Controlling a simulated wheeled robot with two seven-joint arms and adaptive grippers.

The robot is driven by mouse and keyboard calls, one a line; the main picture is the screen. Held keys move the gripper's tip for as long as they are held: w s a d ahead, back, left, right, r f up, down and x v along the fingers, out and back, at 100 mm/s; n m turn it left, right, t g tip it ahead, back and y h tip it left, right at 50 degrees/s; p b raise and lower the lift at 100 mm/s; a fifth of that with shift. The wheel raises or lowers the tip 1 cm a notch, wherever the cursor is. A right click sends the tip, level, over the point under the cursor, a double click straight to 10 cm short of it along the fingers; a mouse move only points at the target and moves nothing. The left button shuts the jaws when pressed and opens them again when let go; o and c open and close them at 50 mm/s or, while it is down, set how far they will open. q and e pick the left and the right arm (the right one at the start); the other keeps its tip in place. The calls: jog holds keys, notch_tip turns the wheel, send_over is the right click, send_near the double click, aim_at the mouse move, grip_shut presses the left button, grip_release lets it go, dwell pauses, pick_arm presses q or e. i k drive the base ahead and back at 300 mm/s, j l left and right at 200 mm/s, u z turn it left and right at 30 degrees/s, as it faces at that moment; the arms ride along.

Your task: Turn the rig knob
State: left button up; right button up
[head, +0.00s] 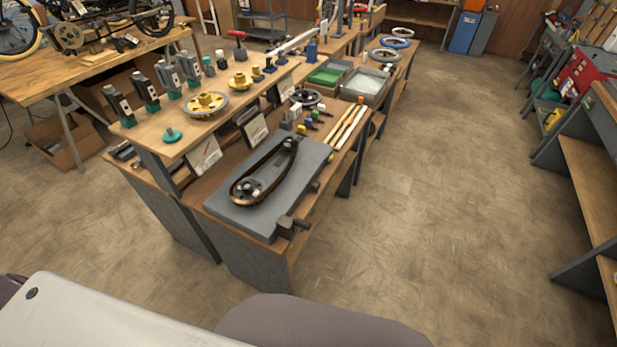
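A grey rig plate (229,207) lies on the near end of the workbench's lower top. A dark belt (263,163) loops around two pulleys on it, with a larger pulley (249,188) at the near end. A dark block with a short handle (291,226) sticks out at the plate's near right corner. I cannot tell for sure which of these is the rig knob. Neither of my grippers is in view.
A raised shelf (150,147) behind the rig holds gear wheels and several upright tools. Wooden-handled tools (347,127) and a green tray (327,73) lie farther back. Open floor (430,210) spreads right of the bench, up to another bench (585,180). A cardboard box (62,143) stands left.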

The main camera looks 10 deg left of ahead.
aim_at(315, 185)
jog(key=i+l+u, duration=0.3)
jog(key=i+u, duration=0.15)
jog(key=i+l+u, duration=0.75)
jog(key=l+u, duration=0.2)
jog(key=i+l+u, duration=0.2)
jog(key=l+u, duration=0.3)
jog(key=l, duration=0.2)
jog(key=i+l+u, duration=0.1)
jog(key=l+u, duration=0.35)
jog(key=l, duration=0.25)
jog(key=l+u, duration=0.5)
jog(key=l, duration=0.2)
jog(key=k+l+u, duration=0.2)
jog(key=l+u, duration=0.25)
jog(key=l, duration=0.25)
jog(key=k+l+u, duration=0.3)
jog(key=l+u, duration=0.2)
jog(key=l, duration=0.15)
